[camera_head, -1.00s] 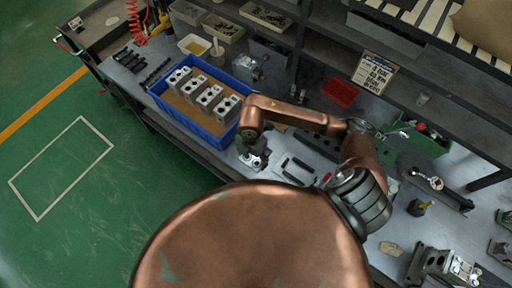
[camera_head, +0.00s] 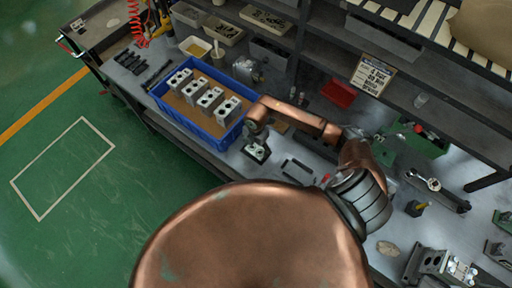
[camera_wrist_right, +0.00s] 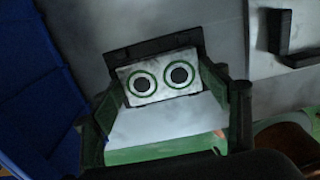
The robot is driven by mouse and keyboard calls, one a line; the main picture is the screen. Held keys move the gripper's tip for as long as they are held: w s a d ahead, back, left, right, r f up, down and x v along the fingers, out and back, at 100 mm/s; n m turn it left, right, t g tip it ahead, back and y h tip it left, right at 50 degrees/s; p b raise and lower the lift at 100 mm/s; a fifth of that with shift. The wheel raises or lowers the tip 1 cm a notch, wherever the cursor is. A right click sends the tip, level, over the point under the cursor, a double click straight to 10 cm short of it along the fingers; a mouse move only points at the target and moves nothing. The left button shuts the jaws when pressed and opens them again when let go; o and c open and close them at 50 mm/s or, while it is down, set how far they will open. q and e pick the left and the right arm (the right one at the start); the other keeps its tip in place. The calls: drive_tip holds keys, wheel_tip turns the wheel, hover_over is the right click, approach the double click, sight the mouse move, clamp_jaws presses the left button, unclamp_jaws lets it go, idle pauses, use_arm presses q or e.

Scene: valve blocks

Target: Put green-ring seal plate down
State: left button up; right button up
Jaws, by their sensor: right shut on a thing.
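The seal plate is a pale plate with two green rings around dark holes; it shows in the right wrist view (camera_wrist_right: 160,82). My right gripper (camera_head: 257,149) is shut on it, with fingers on both sides of the plate in the wrist view. In the head view the plate (camera_head: 258,154) is small and partly hidden by the gripper, over the grey bench just right of the blue crate. I cannot tell whether it touches the bench. My left gripper is not in view.
The blue crate (camera_head: 222,144) holds several pale valve blocks (camera_head: 209,98). Black bracket-like parts (camera_head: 298,168) lie right of the gripper. A red bin (camera_head: 339,93) and a sign (camera_head: 373,74) stand behind. Bare bench shows between crate and brackets.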

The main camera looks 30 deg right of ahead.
sight(256, 150)
drive_tip(key=shift+f, duration=0.2)
drive_tip(key=o, duration=1.3)
drive_tip(key=shift+r, duration=0.15)
wheel_tip(256, 150, up, 12)
drive_tip(key=shift+r+b, duration=0.1)
drive_tip(key=shift+b, duration=0.55)
drive_tip(key=shift+a, duration=0.15)
